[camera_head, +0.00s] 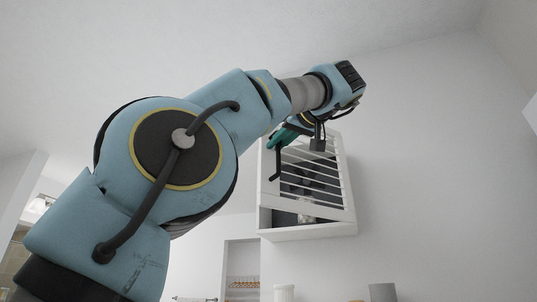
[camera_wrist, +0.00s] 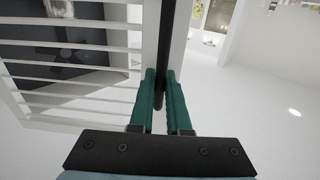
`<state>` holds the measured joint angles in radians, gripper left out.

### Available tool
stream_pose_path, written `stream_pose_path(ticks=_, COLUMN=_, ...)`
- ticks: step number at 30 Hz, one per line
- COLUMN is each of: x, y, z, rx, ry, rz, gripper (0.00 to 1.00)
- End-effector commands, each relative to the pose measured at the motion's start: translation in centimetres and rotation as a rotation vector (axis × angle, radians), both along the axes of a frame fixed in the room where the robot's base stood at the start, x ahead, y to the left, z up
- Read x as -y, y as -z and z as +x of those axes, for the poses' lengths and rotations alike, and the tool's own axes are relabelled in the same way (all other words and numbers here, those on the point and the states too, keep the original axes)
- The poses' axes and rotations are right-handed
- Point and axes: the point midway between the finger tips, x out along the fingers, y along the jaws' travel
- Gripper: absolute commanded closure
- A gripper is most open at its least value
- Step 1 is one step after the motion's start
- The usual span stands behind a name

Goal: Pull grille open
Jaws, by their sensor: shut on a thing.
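The grille (camera_head: 348,185) is a white slatted panel on a white box high on the wall. In the head view a wedge-shaped gap shows at its lower edge, so it seems to stand partly away from the box. A long black bar handle (camera_head: 278,165) runs along the grille's left side. My gripper (camera_head: 279,139) is at the upper part of this handle, its teal fingers partly hidden by my arm. In the wrist view the fingers (camera_wrist: 161,88) are shut on the handle (camera_wrist: 166,35), beside the grille's white frame (camera_wrist: 150,40).
A dark fan-like shape (camera_wrist: 65,52) shows behind the slats. My arm covers much of the head view. Low down are a shelf niche (camera_head: 242,270) and several containers, among them a grey one (camera_head: 382,292). The wall right of the box is bare.

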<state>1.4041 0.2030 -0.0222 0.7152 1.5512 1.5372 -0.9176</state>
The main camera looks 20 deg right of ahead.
Motion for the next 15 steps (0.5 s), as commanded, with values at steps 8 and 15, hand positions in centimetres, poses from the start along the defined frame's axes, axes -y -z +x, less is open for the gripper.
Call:
stream_pose_path(ticks=8, x=3.0, y=-0.3, z=-6.8, rx=0.000, ry=0.006, rz=0.003, gripper=1.00)
stream_pose_path(ticks=15, x=5.7, y=-0.3, z=-10.8, rx=0.000, ry=0.004, rz=0.003, gripper=1.00)
